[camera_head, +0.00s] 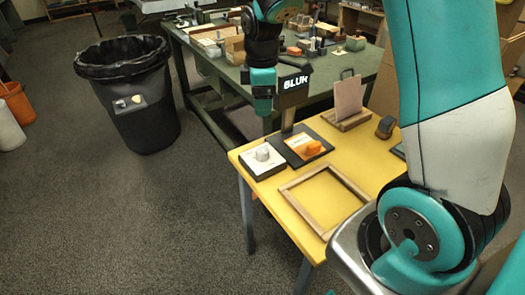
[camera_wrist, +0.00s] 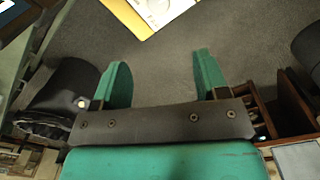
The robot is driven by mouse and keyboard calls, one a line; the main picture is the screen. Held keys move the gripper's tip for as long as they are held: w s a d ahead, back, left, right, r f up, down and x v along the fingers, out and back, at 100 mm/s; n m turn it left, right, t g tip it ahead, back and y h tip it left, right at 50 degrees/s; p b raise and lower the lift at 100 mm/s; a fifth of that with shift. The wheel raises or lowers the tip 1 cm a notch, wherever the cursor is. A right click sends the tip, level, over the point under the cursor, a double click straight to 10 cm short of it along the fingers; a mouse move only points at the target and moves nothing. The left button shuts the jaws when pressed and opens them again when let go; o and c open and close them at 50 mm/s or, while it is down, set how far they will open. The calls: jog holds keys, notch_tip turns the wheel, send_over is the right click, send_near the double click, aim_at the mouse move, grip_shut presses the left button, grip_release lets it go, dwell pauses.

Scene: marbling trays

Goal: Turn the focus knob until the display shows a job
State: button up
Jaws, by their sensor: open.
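A small white box with a round grey knob (camera_head: 263,153) on top sits at the left corner of the yellow table (camera_head: 250,181). It is the only knob I can make out, and no readable display shows. My gripper (camera_head: 263,110) hangs above and behind the box, apart from it, near the table's far left edge. In the wrist view my gripper (camera_wrist: 160,76) has its two teal fingers spread wide with nothing between them, over grey carpet. Part of the yellow table (camera_wrist: 117,12) shows at the top of that view.
An orange piece (camera_head: 306,148) on a dark pad lies right of the box. A wooden frame (camera_head: 291,199) lies in front, and an upright panel (camera_head: 347,97) stands behind. A cluttered green table (camera_head: 231,79) stands beyond. A black bin (camera_head: 143,117) stands left; the carpet between is clear.

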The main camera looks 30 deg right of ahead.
aim_at(262, 150)
jog(key=f, duration=1.7)
jog(key=shift+w+d+f+b, duration=0.15)
jog(key=shift+d+f+b, duration=0.1)
jog(key=shift+b, duration=0.1)
jog(key=shift+c, duration=0.2)
jog(key=c, duration=0.9)
